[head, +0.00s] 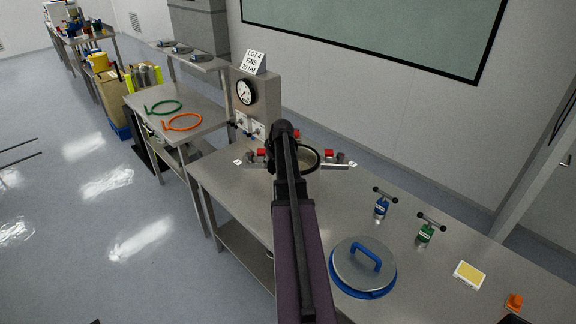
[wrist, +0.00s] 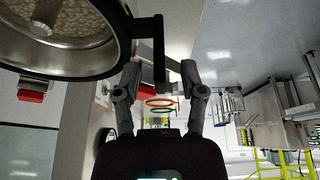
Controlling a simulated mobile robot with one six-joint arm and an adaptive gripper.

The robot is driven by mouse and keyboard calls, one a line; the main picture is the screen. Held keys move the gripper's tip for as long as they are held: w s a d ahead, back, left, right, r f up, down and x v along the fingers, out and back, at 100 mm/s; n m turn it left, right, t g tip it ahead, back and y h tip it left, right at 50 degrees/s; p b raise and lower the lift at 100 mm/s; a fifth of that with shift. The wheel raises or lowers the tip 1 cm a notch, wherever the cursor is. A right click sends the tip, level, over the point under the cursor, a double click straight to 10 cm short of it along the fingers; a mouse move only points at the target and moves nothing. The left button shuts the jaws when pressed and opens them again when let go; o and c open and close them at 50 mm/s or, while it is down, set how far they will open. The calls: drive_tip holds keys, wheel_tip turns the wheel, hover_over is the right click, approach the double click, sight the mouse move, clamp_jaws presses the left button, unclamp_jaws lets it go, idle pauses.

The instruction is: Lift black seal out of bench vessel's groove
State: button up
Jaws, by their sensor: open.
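The bench vessel (head: 308,169) stands on the steel bench, partly hidden behind my arm. The black seal (head: 318,157) shows as a dark curve along its rim. In the wrist view the vessel (wrist: 60,45) fills the upper left, with a pale inside, and the seal (wrist: 126,45) shows as a black band around the rim. A black L-shaped bar reaches from that band to between my fingers. My gripper (wrist: 160,78) is open beside the vessel, one finger each side of the bar. I cannot tell whether they touch it. In the head view my arm hides the fingertips.
A gauge panel (head: 256,95) stands behind. Green and orange rings (head: 183,122) lie on the left table.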

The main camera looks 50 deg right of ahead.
drive_tip(key=shift+w+f+b, duration=0.2)
drive_tip(key=shift+f+b, duration=0.1)
drive_tip(key=shift+f, duration=0.25)
drive_tip(key=shift+c, duration=0.2)
clamp_jaws()
